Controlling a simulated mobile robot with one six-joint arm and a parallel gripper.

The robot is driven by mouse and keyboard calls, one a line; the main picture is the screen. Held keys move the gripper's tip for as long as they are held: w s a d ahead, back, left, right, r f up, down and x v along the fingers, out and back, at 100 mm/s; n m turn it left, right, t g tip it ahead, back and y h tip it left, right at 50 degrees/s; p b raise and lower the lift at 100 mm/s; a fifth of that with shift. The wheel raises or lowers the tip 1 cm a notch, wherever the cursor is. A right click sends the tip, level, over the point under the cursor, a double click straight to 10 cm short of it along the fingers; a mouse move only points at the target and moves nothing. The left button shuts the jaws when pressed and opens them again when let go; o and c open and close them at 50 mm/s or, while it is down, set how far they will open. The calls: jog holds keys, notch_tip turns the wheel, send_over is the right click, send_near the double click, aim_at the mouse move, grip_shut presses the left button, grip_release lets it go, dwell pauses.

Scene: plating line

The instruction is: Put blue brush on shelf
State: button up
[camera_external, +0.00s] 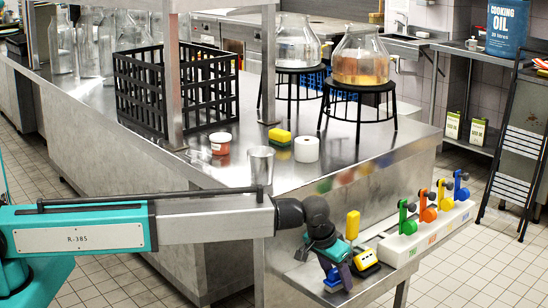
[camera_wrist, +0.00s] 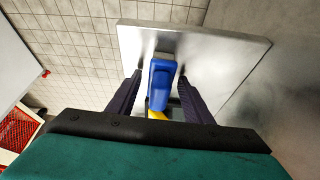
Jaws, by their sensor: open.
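A blue object that looks like the blue brush (camera_wrist: 161,78) lies between my two fingers in the wrist view, with a small yellow part below it. Behind it is a flat grey metal surface (camera_wrist: 225,62), which looks like the shelf. My gripper (camera_wrist: 159,90) is open, with a dark finger apart from the blue object on each side. Whether the blue object rests on the metal is hard to tell. In the external view my gripper (camera_external: 338,275) points down by the counter's near right corner, with a small patch of blue beside its fingers.
A yellow brush-like piece (camera_external: 352,225) and a yellow-and-black item (camera_external: 364,259) stand close to my gripper. A white rack (camera_external: 425,238) holds green, orange, yellow and blue pieces to the right. The counter (camera_external: 235,170) carries a black crate (camera_external: 165,85), a glass and a yellow sponge.

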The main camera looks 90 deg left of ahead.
jog(key=shift+r, duration=0.1)
jog(key=v, duration=1.2)
dwell(0.6)
jog(key=s+d+f+m+g+h, duration=0.1)
jog(key=s+d+f, duration=0.45)
jog(key=f, duration=0.45)
jog(key=s+d+f+m+g, duration=0.2)
jog(key=s+d+f, duration=0.4)
jog(key=f, duration=0.4)
jog(key=s+d+f+m+g+h, duration=0.1)
jog(key=s+d+f, duration=0.5)
jog(key=f, duration=0.5)
jog(key=s+d+f+m+g, duration=0.1)
jog(key=s+d+f, duration=0.2)
jog(key=s, duration=0.8)
jog(key=s+d+f+m+g, duration=0.2)
jog(key=s+f, duration=0.5)
jog(key=s, duration=0.4)
jog(key=s+d+f+m+g+h, duration=0.1)
jog(key=s+d+f, duration=0.3)
jog(key=s, duration=0.7)
jog(key=shift+d+f, duration=0.35)
jog(key=shift+f, duration=0.1)
